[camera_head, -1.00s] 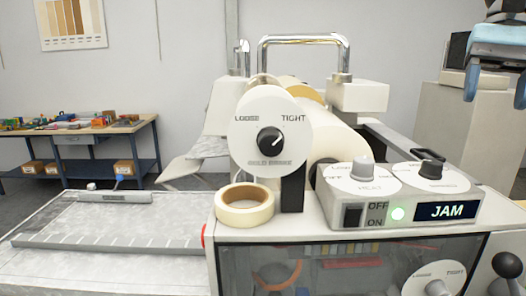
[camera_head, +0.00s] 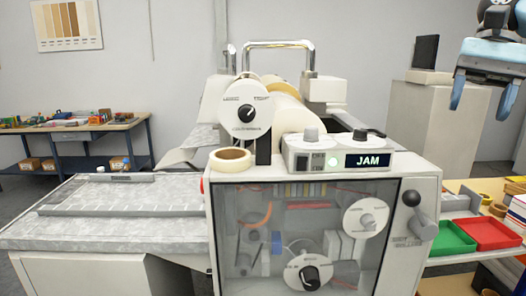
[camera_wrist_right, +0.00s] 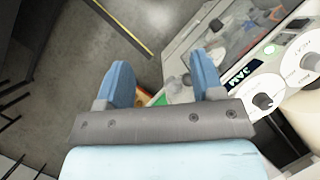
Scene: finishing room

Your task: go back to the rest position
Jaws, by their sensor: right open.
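My right gripper (camera_head: 482,92) hangs at the upper right of the head view, its blue fingers apart and empty. It is in the air to the right of the white machine (camera_head: 205,240) and above its top. In the right wrist view the two blue fingers (camera_wrist_right: 162,85) stand apart with nothing between them. The machine's control box (camera_head: 338,160) carries knobs and a display reading JAM (camera_head: 368,160); it also shows at the right of the wrist view. My left gripper is in neither view.
A tape roll (camera_head: 230,159) lies on the machine. A long bed (camera_head: 110,200) extends left. Green (camera_head: 452,239) and red (camera_head: 492,232) trays sit on a table at the right. A workbench (camera_head: 75,133) stands behind at left. A lever (camera_head: 422,222) projects from the machine's right front.

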